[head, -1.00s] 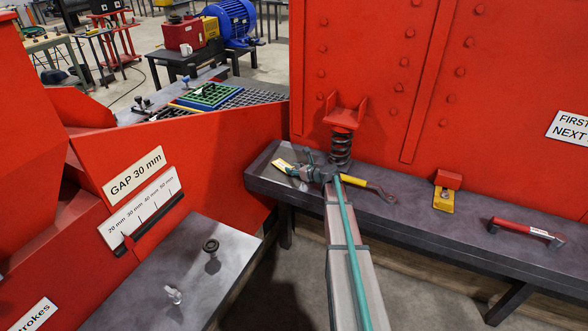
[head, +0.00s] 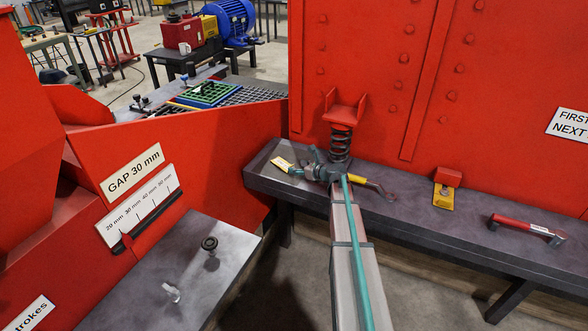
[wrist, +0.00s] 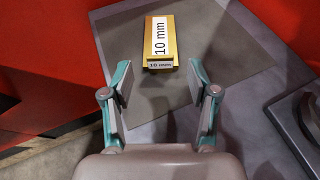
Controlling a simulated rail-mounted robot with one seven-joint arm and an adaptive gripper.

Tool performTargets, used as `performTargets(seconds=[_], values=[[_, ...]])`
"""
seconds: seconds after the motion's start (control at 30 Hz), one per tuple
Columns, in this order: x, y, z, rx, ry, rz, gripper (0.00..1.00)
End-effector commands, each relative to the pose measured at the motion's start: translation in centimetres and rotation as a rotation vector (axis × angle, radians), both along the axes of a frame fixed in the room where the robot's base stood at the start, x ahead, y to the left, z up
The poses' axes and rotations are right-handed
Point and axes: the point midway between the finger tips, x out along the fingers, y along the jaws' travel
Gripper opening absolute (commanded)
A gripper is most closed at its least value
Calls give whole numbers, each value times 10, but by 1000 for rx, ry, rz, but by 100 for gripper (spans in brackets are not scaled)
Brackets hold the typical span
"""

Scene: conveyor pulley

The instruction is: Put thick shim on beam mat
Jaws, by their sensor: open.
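The thick shim (wrist: 160,45) is a yellow block with a white "10 mm" label. It lies flat on the brownish square beam mat (wrist: 128,88) in the wrist view. In the head view the shim (head: 282,163) shows at the left end of the dark beam, on the mat (head: 263,164). My gripper (wrist: 159,75) is open and empty, its teal fingers spread. The shim lies just beyond the fingertips, not between them. In the head view my gripper (head: 305,170) is right of the shim, low over the beam.
A spring (head: 340,143) under a red bracket stands behind my gripper. A yellow-handled tool (head: 366,184) lies to its right. Farther right are a red block on a yellow plate (head: 443,198) and a red-handled tool (head: 522,228). A grey table (head: 185,265) stands at front left.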

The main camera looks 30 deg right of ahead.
Motion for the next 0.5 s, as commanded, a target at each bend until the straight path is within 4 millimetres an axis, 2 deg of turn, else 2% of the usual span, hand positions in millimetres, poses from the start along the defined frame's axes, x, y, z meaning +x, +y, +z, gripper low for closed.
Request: performTargets(seconds=[0.03, 0.2, 0.33, 0.5], values=[[-13, -2, 2, 0, 0, -1, 60], [-42, -10, 15, 0, -1, -1, 60], [-59, -16, 23, 0, 0, -1, 60], [-72, -20, 29, 0, 0, 0, 60]])
